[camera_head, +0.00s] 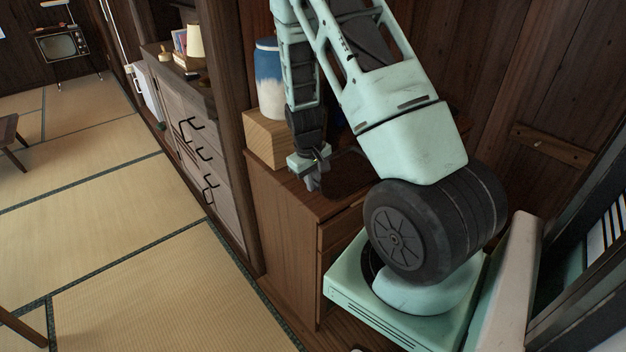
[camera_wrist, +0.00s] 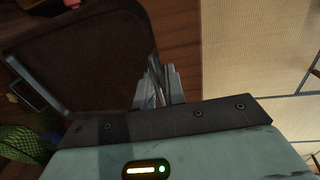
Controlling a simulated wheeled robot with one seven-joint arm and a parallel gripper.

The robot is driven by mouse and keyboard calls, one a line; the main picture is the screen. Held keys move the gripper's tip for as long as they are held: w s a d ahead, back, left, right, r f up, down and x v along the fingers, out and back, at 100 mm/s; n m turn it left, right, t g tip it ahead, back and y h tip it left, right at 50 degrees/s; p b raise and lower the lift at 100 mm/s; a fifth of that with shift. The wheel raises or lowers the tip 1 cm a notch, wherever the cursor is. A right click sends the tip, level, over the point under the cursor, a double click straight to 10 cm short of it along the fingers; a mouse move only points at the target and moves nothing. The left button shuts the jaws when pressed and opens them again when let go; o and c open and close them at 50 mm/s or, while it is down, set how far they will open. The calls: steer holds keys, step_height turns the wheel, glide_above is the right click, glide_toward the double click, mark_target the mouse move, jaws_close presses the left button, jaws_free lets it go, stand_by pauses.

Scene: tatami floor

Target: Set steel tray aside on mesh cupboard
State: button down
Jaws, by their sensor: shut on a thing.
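My gripper (camera_head: 313,184) is low over the front edge of a brown wooden cupboard (camera_head: 285,196). In the wrist view its fingers (camera_wrist: 158,85) are shut at the right rim of a dark, shallow tray (camera_wrist: 85,60), which looks like the steel tray reflecting brown. The tray also shows as a dark flat shape beside my gripper in the head view (camera_head: 346,175), partly hidden by my arm. It is over the cupboard top; I cannot tell whether it rests there. No mesh is clear on the cupboard's visible sides.
A blue and white jar (camera_head: 269,80) stands on a wooden block (camera_head: 268,138) behind my gripper. Green netting (camera_wrist: 22,140) shows at the lower left in the wrist view. A drawer cabinet (camera_head: 190,135) stands farther left. The tatami floor (camera_head: 150,230) is mostly clear.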

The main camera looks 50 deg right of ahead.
steer(key=shift+f, duration=0.2)
steer(key=c, duration=1.5)
jaws_free()
steer(key=shift+o, duration=0.2)
step_height(320, 180, up, 12)
steer(key=a, duration=0.2)
steer(key=s+a+r+n+y, duration=0.1)
steer(key=a+r+n, duration=0.2)
steer(key=a, duration=0.9)
steer(key=a+r+n+y, duration=0.1)
steer(key=a+r+n, duration=0.15)
steer(key=a, duration=1.05)
steer(key=s+a+r+n, duration=0.1)
steer(key=s+a+n, duration=0.1)
steer(key=s+a, duration=0.4)
steer(key=s+a+r+n, duration=0.2)
steer(key=s+a+n, duration=0.1)
steer(key=s+a, duration=0.4)
steer(key=s, duration=0.3)
steer(key=shift+a+r, duration=0.25)
